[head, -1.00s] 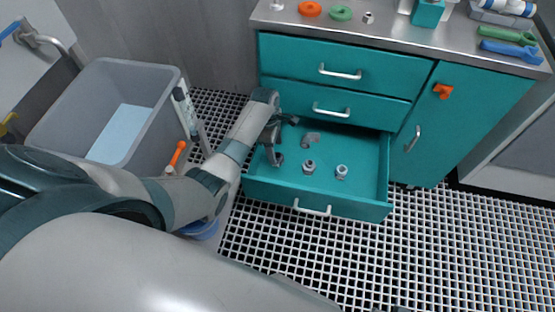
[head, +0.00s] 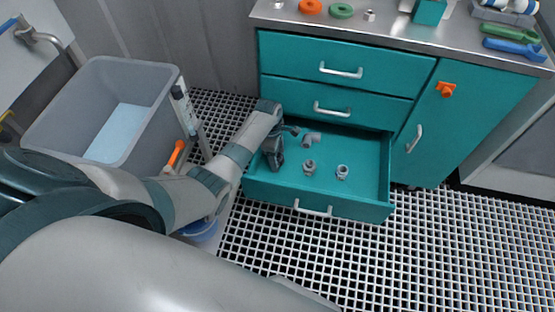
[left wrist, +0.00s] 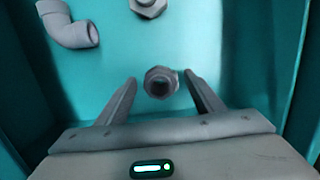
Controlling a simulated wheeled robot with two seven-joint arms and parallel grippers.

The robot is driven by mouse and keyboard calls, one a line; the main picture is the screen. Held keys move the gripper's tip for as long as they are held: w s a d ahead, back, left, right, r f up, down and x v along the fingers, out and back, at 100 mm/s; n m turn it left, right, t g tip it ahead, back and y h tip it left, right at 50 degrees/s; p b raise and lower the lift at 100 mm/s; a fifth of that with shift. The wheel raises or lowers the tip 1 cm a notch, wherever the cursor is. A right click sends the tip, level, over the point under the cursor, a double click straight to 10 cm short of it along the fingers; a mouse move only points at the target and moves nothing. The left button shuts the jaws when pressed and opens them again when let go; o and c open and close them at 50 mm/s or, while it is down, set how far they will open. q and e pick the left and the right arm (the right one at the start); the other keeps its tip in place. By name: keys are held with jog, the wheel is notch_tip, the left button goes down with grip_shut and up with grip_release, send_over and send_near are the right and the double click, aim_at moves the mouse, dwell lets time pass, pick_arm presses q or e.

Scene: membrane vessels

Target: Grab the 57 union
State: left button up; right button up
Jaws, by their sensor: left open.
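Two grey unions lie in the open teal drawer (head: 262,191). The nearer union (head: 309,167) is just right of my left gripper (head: 279,160); the other union (head: 342,172) lies farther right. In the left wrist view the open fingers (left wrist: 160,84) point at the nearer union (left wrist: 161,83), which shows between the fingertips, not gripped. The other union (left wrist: 148,6) is cut by the top edge there. No size marking is readable, so I cannot tell which is the 57. My right gripper is out of view.
A grey elbow fitting (head: 311,139) lies at the drawer's back; it also shows in the left wrist view (left wrist: 72,30). The drawer walls stand close around. A grey bin (head: 150,130) is left of the cabinet.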

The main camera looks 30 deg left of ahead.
aim_at(279, 155)
pick_arm(q)
jog(key=c, duration=1.1)
